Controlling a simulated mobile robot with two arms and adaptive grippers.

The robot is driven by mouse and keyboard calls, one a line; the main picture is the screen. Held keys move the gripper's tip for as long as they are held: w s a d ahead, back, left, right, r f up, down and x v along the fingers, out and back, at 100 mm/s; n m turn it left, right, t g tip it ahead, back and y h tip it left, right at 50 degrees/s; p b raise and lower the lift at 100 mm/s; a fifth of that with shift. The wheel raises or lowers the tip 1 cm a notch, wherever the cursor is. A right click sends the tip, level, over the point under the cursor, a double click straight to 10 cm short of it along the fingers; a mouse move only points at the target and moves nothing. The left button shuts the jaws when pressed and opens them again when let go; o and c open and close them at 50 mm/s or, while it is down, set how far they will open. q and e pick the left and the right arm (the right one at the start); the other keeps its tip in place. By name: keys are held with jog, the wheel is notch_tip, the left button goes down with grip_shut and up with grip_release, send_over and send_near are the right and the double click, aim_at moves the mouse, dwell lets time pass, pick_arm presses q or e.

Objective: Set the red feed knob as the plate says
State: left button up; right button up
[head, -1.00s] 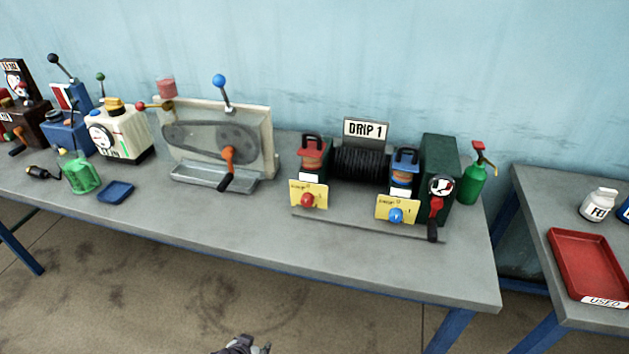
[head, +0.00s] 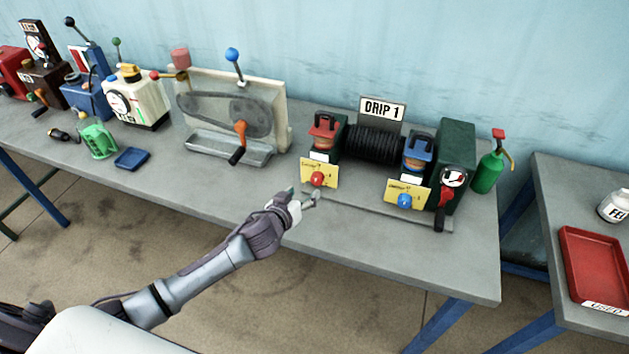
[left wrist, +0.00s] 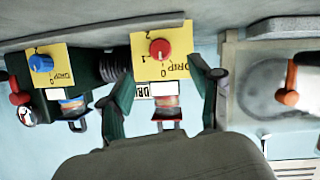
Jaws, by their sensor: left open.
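The red feed knob (head: 317,179) sits on a yellow plate (head: 331,180) at the left front of the DRIP 1 machine (head: 375,144). My right gripper does not show.
A belt machine (head: 232,118) with an orange crank stands left. A green spray bottle (head: 488,164) stands right. The bench front is clear.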

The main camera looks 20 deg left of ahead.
aim_at(315, 181)
pick_arm(q)
jog(key=x, duration=0.8)
jog(key=shift+w+f, duration=0.1)
jog(key=shift+w, duration=0.3)
jog(key=c, duration=1.1)
jog(key=shift+c, duration=0.2)
